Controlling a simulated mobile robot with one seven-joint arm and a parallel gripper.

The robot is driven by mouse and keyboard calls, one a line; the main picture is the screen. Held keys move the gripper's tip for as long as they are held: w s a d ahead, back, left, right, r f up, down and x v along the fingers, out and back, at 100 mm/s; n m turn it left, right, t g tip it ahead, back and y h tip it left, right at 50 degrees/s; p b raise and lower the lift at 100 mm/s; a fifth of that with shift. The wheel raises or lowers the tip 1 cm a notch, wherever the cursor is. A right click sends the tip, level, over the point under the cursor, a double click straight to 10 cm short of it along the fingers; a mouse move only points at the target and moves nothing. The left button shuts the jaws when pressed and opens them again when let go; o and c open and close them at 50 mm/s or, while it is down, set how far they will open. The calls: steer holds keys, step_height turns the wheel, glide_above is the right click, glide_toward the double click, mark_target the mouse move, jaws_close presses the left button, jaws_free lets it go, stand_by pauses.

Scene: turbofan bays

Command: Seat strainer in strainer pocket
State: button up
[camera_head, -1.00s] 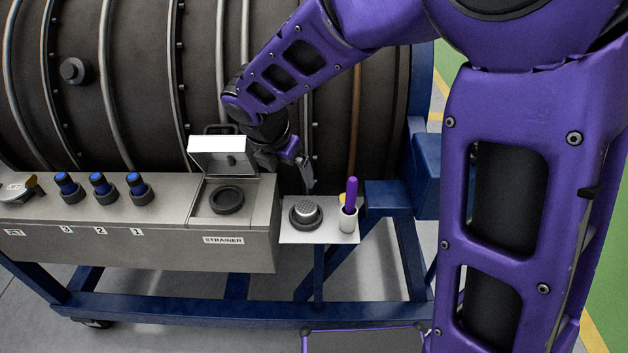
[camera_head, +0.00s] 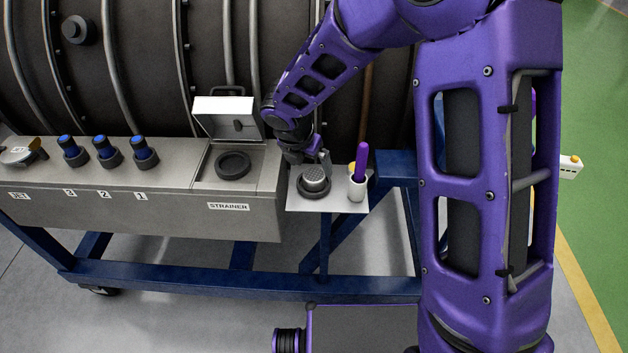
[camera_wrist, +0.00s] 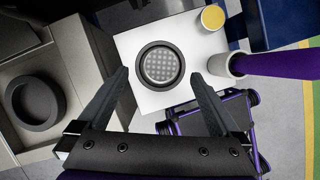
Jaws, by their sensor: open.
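The strainer (camera_head: 314,175) is a round grey mesh-topped piece with a dark ring around it. It sits on the small white side shelf (camera_head: 300,203); it also shows in the wrist view (camera_wrist: 161,65). My gripper (camera_head: 318,158) is just above and behind it. In the wrist view my gripper (camera_wrist: 158,78) is open, with one finger on each side of the strainer and nothing between them; whether they touch it I cannot tell. The strainer pocket (camera_head: 233,165) is an empty dark ring under a raised lid (camera_head: 226,116), left of the shelf; it also shows in the wrist view (camera_wrist: 36,102).
A white cup (camera_head: 356,189) with a purple-handled tool (camera_head: 362,160) stands on the shelf right of the strainer. A yellow-topped jar (camera_wrist: 212,18) is behind it. Several blue-capped plugs (camera_head: 105,147) line the bench at left. The open lid stands behind the pocket.

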mark_target(314, 174)
steer(key=b+x, duration=0.1)
steer(key=x, duration=0.3)
steer(key=shift+f, duration=0.35)
steer(key=shift+r, duration=0.1)
steer(key=c, duration=1.5)
